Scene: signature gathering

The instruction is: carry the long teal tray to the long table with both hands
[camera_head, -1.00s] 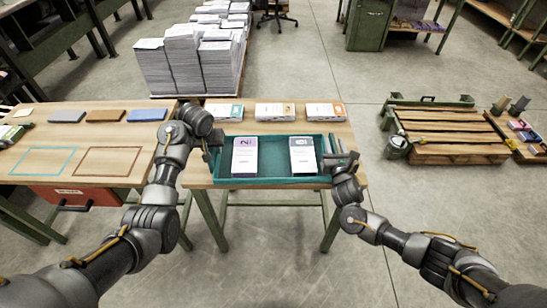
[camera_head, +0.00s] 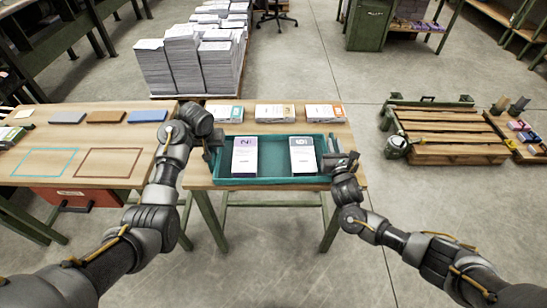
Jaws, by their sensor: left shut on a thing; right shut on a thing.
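My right gripper (camera_head: 335,160) is shut on the tray's right end. The tray looks level; I cannot tell whether it is clear of the tabletop.
Three bundles (camera_head: 275,113) lie along the small table's back edge. A wooden table at left (camera_head: 110,180) bears coloured blocks and teal and brown outlines. Paper stacks (camera_head: 190,62) stand behind. A pallet (camera_head: 450,135) lies on the floor at right, with open floor between.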

